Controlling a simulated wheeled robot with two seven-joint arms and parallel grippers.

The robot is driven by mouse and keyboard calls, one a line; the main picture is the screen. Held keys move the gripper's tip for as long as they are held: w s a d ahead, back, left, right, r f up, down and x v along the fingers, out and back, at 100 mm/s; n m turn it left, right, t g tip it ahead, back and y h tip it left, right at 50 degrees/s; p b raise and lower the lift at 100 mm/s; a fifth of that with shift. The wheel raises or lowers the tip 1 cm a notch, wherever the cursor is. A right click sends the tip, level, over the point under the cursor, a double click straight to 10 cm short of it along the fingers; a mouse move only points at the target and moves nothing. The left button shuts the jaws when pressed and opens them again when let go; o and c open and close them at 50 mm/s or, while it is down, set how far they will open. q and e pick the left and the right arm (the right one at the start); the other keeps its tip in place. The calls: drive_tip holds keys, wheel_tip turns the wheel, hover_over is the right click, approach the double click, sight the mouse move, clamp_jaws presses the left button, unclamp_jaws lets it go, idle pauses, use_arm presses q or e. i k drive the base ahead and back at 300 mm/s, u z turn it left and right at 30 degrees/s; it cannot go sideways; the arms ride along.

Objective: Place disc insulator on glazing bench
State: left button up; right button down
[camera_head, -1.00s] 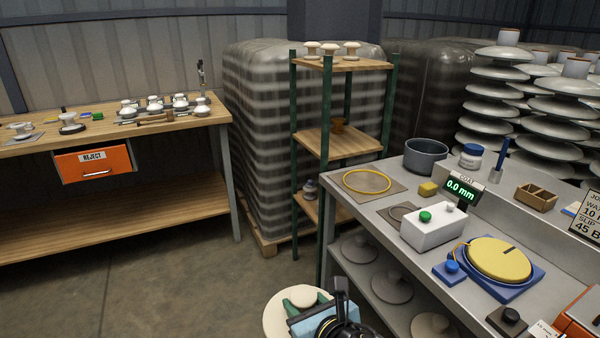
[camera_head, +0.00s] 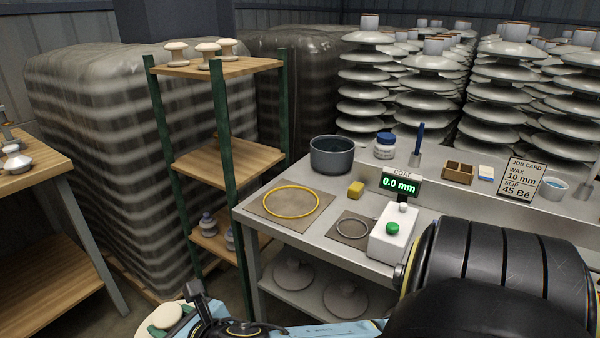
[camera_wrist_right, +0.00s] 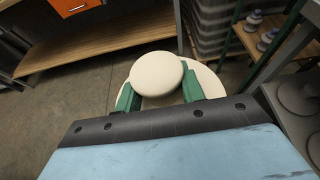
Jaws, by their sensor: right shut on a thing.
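The disc insulator (camera_wrist_right: 157,72) is cream, with a round knob on a wide disc. My right gripper (camera_wrist_right: 158,95) is shut on it, its green fingers on either side below the knob. In the head view the held insulator (camera_head: 160,320) shows at the bottom edge, low over the floor and left of the grey glazing bench (camera_head: 318,238). The bench top carries a mat with a yellow ring (camera_head: 291,201), a smaller mat with a grey ring (camera_head: 353,227) and a coat gauge (camera_head: 400,184) reading 0.0 mm. My left gripper is out of view.
A green-post shelf (camera_head: 222,160) with insulators on top stands left of the bench. A blue-grey bowl (camera_head: 333,155), yellow sponge (camera_head: 356,190) and job card (camera_head: 522,178) are on the bench. My black arm link covers its right part. A wooden table (camera_head: 35,170) is at far left.

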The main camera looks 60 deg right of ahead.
sight(291, 201)
drive_tip(key=z, duration=0.6)
drive_tip(key=i, duration=0.65)
drive_tip(key=z, duration=0.65)
